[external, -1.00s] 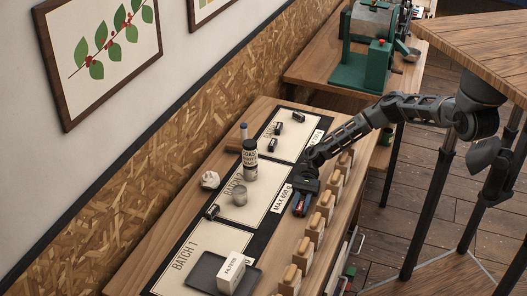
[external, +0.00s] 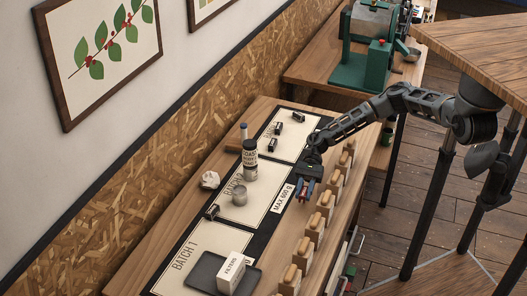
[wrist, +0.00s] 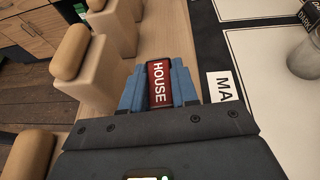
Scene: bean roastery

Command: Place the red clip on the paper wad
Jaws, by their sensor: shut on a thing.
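My gripper (external: 303,194) is shut on the red clip (wrist: 158,80), which has "HOUSE" in white on it. The blue fingers sit on both sides of the clip in the wrist view (wrist: 158,88). In the external view the gripper is over the right side of the bench, by the "MAX 600 g" label, and the clip shows only as a small red patch. The paper wad (external: 210,180) is a crumpled white lump on the bench's left side, across the mat from my gripper. It is outside the wrist view.
Between gripper and wad stand a labelled can (external: 250,162) and a metal cup (external: 239,196). Black clips (external: 211,212) lie on the mats. A dark tray (external: 197,281) with a filters box (external: 231,268) is at the front. Wooden-topped blocks (external: 315,224) line the right edge.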

